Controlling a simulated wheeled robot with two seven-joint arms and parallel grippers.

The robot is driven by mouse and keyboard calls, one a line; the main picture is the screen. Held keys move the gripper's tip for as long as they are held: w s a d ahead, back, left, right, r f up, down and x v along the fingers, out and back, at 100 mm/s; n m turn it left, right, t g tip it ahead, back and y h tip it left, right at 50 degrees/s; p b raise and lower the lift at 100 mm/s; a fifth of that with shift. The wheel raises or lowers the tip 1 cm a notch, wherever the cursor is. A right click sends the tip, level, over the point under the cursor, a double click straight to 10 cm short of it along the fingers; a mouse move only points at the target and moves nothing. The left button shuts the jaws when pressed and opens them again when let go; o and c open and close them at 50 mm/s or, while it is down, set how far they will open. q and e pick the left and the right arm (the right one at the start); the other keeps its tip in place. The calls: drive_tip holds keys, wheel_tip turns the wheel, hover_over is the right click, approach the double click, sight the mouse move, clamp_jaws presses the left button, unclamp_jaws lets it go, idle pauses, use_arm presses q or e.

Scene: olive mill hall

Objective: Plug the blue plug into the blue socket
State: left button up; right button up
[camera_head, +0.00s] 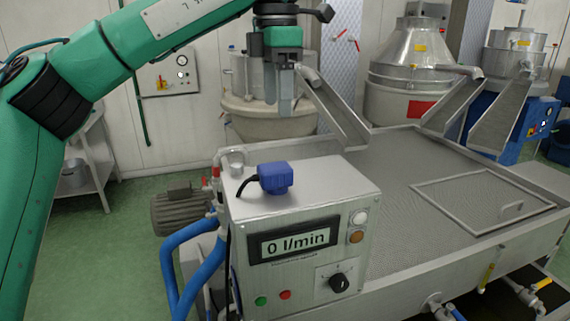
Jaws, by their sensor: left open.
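The blue plug (276,178) lies on the flat metal top of the control box (330,183), with a black cable leaving it on its left side. My left gripper (278,107) points down, open and empty, above and beyond the plug in the picture, clearly apart from it. I cannot make out a blue socket in this view. My right gripper is not in view.
The control box front carries a "0 l/min" display (293,241), lamps and a black knob (339,283). Behind are a mesh-covered basin (400,185), a chute (335,112) and steel vessels. Blue pipes (185,262) run at left.

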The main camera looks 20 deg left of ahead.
use_arm(q)
hover_over(275, 166)
drive_tip(key=f, duration=0.5)
drive_tip(key=shift+w, duration=0.4)
wheel_tip(275, 166, down, 2)
drive_tip(key=shift+f, duration=0.5)
drive_tip(key=shift+s+f+p, duration=0.15)
drive_tip(key=shift+f+p, duration=0.3)
drive_tip(key=shift+p, duration=0.25)
drive_tip(key=f+p, duration=0.1)
drive_tip(key=f, duration=0.2)
drive_tip(key=shift+s+f+p, duration=0.2)
drive_tip(key=shift+f+p, duration=0.05)
drive_tip(key=shift+p, duration=0.1)
drive_tip(key=shift+f, duration=0.4)
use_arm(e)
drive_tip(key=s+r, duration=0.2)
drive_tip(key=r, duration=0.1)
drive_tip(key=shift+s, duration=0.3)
